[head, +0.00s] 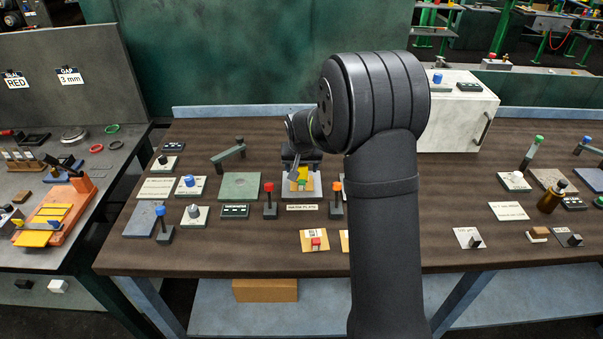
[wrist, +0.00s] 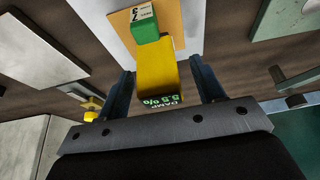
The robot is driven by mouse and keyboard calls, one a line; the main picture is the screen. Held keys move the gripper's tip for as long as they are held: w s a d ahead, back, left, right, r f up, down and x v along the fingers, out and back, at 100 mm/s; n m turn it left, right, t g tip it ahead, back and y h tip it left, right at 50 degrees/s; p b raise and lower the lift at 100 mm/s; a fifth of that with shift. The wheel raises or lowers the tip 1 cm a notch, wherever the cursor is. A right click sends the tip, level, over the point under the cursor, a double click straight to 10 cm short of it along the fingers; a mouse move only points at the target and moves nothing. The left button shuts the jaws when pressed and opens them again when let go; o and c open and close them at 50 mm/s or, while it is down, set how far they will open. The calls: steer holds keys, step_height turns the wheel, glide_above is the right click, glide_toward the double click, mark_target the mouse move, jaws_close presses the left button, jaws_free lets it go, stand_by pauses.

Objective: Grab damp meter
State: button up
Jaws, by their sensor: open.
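The damp meter (wrist: 156,72) is a yellow block whose dark display reads "DAMP 5.5%" in the wrist view. My gripper (wrist: 162,68) is open, with one dark finger on each side of the meter. Gaps show between the fingers and the meter, and the display end faces my palm. A green block (wrist: 145,28) with a white numbered label adjoins its far end, over an orange card on a pale plate (wrist: 117,28). In the head view the yellow meter (head: 304,173) shows small on the plate, partly hidden by my gripper.
A red-knobbed lever (head: 269,188) and an orange-knobbed lever (head: 337,187) flank the plate. A green square plate (head: 240,185) lies to the left. A white cabinet (head: 460,115) stands at the back right. My arm hides part of the bench's middle.

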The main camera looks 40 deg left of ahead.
steer(key=shift+x, duration=0.85)
steer(key=shift+c, duration=0.2)
steer(key=c, duration=1.3)
